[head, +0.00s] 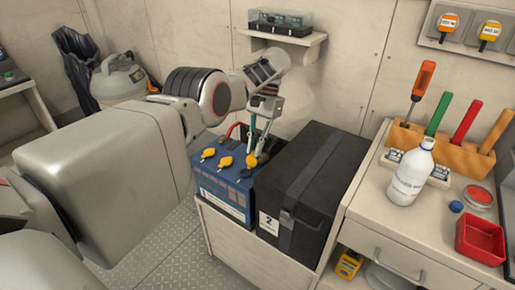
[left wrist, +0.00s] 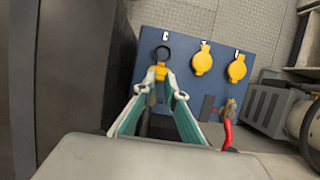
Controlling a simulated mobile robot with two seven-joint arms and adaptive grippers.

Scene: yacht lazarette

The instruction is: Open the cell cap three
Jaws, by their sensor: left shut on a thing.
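A blue battery (head: 222,190) stands on a low cabinet, with three yellow round cell caps on top. Two caps, the left one (head: 208,153) and the middle one (head: 225,162), lie flat; they also show in the left wrist view (left wrist: 237,68) (left wrist: 203,60). The third cap (left wrist: 160,72), nearest the black box, is tipped up beside a dark round opening (left wrist: 163,53). My left gripper (left wrist: 163,82) is shut on this cap, with its fingertips around it. In the head view the gripper (head: 255,150) reaches down over the battery's back right part.
A black strapped box (head: 310,185) marked 2 stands close to the battery's right side. Red cable and a terminal (left wrist: 228,122) are near the fingers. A counter at right holds a white bottle (head: 410,175), a red tray (head: 480,240) and a tool rack (head: 450,145).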

